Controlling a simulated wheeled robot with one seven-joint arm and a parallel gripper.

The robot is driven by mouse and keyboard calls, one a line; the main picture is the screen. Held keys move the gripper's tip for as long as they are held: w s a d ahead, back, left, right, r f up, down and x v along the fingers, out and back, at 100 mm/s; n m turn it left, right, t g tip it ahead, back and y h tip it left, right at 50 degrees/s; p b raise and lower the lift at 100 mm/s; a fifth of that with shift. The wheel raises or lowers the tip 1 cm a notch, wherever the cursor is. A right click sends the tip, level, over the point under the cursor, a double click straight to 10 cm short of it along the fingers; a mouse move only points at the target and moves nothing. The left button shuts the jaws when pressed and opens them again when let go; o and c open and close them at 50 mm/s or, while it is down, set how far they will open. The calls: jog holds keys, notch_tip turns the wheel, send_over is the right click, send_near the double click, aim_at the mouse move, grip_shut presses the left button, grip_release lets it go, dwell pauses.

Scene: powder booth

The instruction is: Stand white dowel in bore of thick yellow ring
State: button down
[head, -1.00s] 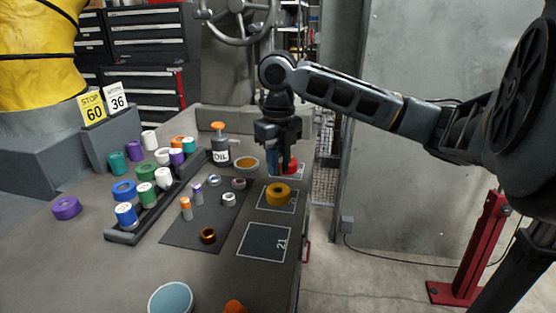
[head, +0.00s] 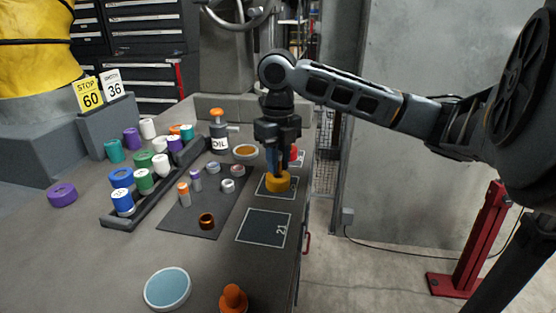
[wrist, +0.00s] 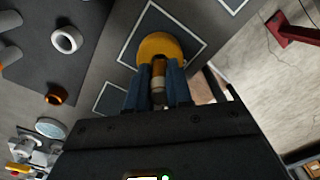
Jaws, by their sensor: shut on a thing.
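The thick yellow ring (head: 278,183) lies on a dark outlined square near the table's right edge. It also shows in the wrist view (wrist: 172,46), just beyond my fingertips. My gripper (head: 277,168) points down directly over the ring, its blue fingers close to the ring's top. In the wrist view my gripper (wrist: 158,80) is shut on a slim dowel (wrist: 158,84), which looks tan-brown with a pale near end. The dowel's far end meets the ring's outline. The bore is hidden, so I cannot tell whether the dowel is in it.
A red piece (head: 293,153) stands just behind my gripper. An empty outlined square (head: 263,227) lies in front of the ring. Left are a dark mat (head: 190,222) with small parts and a rack of coloured cylinders. A blue-topped dish (head: 167,288) and orange piece (head: 233,299) are at the front.

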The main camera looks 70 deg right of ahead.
jog(key=shift+f+b, duration=0.55)
jog(key=shift+f, duration=0.2)
jog(key=c, duration=0.9)
grip_release()
jog(key=shift+c, duration=0.2)
jog(key=shift+r, duration=0.1)
notch_tip(320, 180, up, 8)
jog(key=shift+f, duration=0.15)
